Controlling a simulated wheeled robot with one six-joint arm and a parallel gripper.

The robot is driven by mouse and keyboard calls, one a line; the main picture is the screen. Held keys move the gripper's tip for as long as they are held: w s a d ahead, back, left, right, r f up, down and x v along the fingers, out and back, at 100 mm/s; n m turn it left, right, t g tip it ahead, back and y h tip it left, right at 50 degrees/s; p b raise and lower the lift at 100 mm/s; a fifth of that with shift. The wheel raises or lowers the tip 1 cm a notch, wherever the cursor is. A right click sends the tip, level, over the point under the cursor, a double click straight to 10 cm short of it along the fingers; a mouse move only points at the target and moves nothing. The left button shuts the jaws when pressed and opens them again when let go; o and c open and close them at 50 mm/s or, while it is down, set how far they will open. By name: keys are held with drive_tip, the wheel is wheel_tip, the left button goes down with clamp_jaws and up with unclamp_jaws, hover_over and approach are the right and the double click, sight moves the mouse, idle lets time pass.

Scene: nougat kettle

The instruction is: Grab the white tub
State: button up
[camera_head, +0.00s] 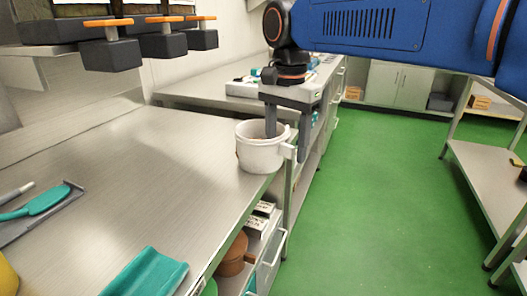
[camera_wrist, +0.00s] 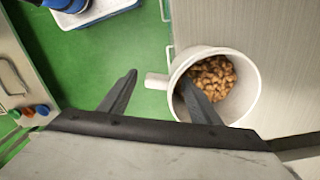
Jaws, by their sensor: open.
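The white tub (camera_head: 255,158) stands upright on the steel worktop (camera_head: 150,160), at its right edge. In the wrist view the tub (camera_wrist: 256,95) holds brown nut-like pieces (camera_wrist: 212,77), and its short handle (camera_wrist: 156,81) points left, out over the green floor. My gripper (camera_head: 287,148) points down at the tub with its jaws apart. In the wrist view my gripper (camera_wrist: 159,78) has one finger over or inside the tub's mouth and the other outside, left of the handle. The tub's near wall and handle lie between the fingers. I cannot tell whether either finger touches the tub.
A teal scoop (camera_head: 148,272) and a grey tray (camera_head: 40,215) with a teal-bladed tool lie on the worktop. Dispensers with orange levers (camera_head: 108,22) hang above at the back left. A brown pot (camera_head: 235,255) stands on the shelf below. Green floor (camera_head: 375,200) is clear to the right.

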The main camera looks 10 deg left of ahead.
drive_tip(key=shift+f, duration=0.1)
clamp_jaws()
